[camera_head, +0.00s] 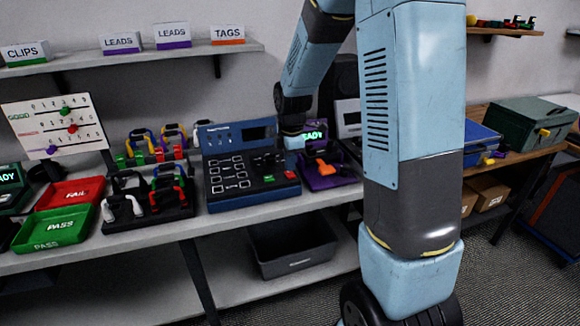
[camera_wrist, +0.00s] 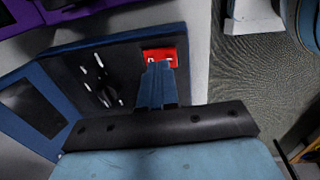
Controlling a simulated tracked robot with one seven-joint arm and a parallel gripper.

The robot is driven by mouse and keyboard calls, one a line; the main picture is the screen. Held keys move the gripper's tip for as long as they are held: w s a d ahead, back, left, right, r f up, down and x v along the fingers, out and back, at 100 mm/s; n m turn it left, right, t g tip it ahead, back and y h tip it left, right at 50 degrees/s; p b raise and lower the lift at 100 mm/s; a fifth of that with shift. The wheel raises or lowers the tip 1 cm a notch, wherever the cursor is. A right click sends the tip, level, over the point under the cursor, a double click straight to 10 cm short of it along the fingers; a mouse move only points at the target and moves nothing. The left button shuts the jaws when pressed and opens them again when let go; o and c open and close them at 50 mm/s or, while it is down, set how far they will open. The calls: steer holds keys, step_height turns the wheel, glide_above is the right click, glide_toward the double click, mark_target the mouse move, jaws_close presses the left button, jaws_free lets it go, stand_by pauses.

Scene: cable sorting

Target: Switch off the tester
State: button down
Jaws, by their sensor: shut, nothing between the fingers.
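The tester (camera_head: 226,195) is a blue console with a dark sloping panel and a small dark screen, standing on the bench at the middle of the head view. A red switch (camera_head: 290,174) sits at its right front corner. In the wrist view, the red switch (camera_wrist: 160,52) has small white marks, and its panel (camera_wrist: 120,62) lies to the left. My gripper (camera_wrist: 156,64) is shut and empty, with its blue fingertips at the near edge of the red switch. They overlap it in the picture; I cannot tell whether they touch. The switch's position is unclear.
Right of the tester is a purple stand (camera_head: 318,183) with an orange object. Left are a dark rack (camera_head: 150,212) of coloured clips, a red FAIL tray (camera_head: 65,196) and a green PASS tray (camera_head: 50,240). A grey bin (camera_head: 292,265) is below the bench.

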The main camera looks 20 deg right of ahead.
step_height(320, 180, up, 12)
steer(key=w, duration=0.1)
steer(key=shift+w+r, duration=0.15)
steer(key=shift+w, duration=0.1)
